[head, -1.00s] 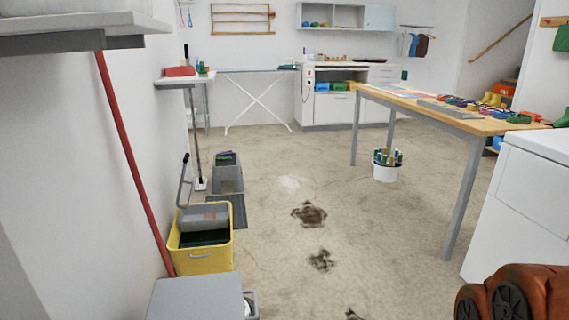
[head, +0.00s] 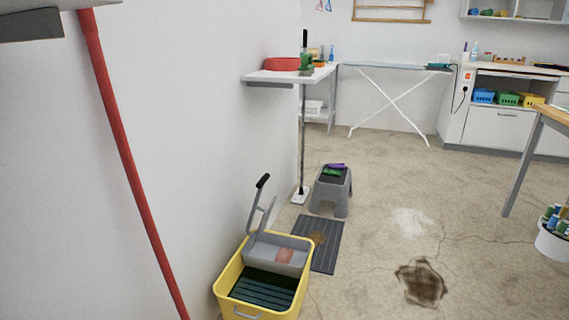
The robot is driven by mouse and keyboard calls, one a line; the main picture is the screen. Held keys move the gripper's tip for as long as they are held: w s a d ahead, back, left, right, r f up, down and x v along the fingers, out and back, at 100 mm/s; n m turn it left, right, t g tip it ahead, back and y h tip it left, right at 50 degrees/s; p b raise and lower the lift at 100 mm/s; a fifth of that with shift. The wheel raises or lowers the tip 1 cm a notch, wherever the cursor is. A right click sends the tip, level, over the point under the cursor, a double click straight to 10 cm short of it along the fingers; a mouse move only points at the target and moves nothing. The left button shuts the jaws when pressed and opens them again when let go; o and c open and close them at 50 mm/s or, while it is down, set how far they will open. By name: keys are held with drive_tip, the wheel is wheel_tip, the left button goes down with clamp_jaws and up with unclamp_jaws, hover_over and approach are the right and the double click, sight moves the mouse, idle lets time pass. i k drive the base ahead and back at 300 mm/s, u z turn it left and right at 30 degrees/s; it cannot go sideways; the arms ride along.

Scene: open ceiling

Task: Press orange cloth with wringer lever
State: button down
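A yellow mop bucket (head: 222,290) stands on the floor by the left wall. A grey wringer (head: 262,250) sits at its back end. The wringer lever (head: 256,205), grey with a black grip, rises from the wringer's left side and leans up to the right. A dull orange-red patch (head: 285,256) shows on the wringer's front; I cannot tell whether it is the orange cloth or a marking. Dark slats or dark contents show inside the bucket. My gripper is not in view.
A red pole (head: 125,150) leans along the left wall. A grey mat (head: 325,255) lies behind the bucket, with a grey step stool (head: 331,193) beyond. A wall table (head: 285,77) stands behind.

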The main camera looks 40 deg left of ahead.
sight(260, 185)
drive_tip(key=i, duration=2.3)
drive_tip(key=u, duration=3.85)
drive_tip(key=i, duration=1)
